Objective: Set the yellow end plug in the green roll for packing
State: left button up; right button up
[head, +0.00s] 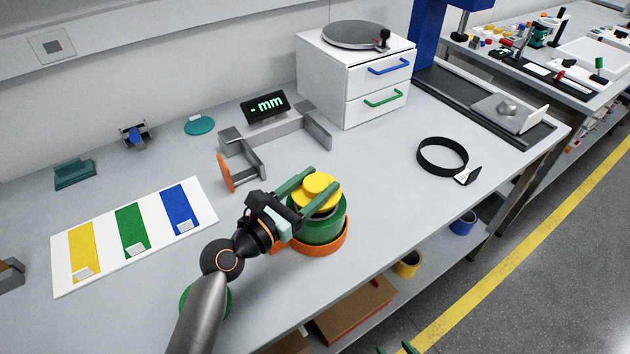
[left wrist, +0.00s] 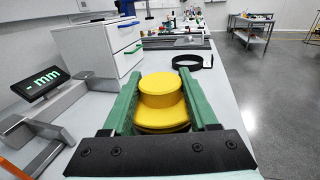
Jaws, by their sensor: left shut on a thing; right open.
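The yellow end plug (head: 318,188) has a narrower top and a wider flange. My left gripper (head: 321,180) is shut on it, with a green finger on each side; the plug (left wrist: 162,92) also shows between the fingers in the left wrist view. The green roll (head: 323,230) stands upright in an orange ring (head: 325,249), directly under the plug. The plug's underside and the roll's opening are hidden, so I cannot tell whether the plug is inside or just above it. My right gripper (head: 395,349) shows only its green fingertips, apart and empty, at the bottom edge.
A grey measuring fixture (head: 278,135) with a display (head: 265,106) stands behind the roll. A white drawer unit (head: 345,85) is at the back. A black strap ring (head: 442,155) lies to the right. A white board with coloured stripes (head: 105,263) lies left. Bench is clear right of the roll.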

pick_arm(q)
jog(key=shift+f, duration=0.15)
dwell(0.5)
jog(key=shift+f+b, duration=0.95)
jog(key=shift+f, duration=0.2)
jog(key=shift+r, duration=0.1)
jog(key=o, duration=1.2)
jog(key=v, duration=1.2)
jog(key=shift+s+a+b, duration=0.15)
jog(key=shift+a+b, duration=0.05)
jog(key=shift+b, duration=0.15)
jog(key=shift+s, duration=0.1)
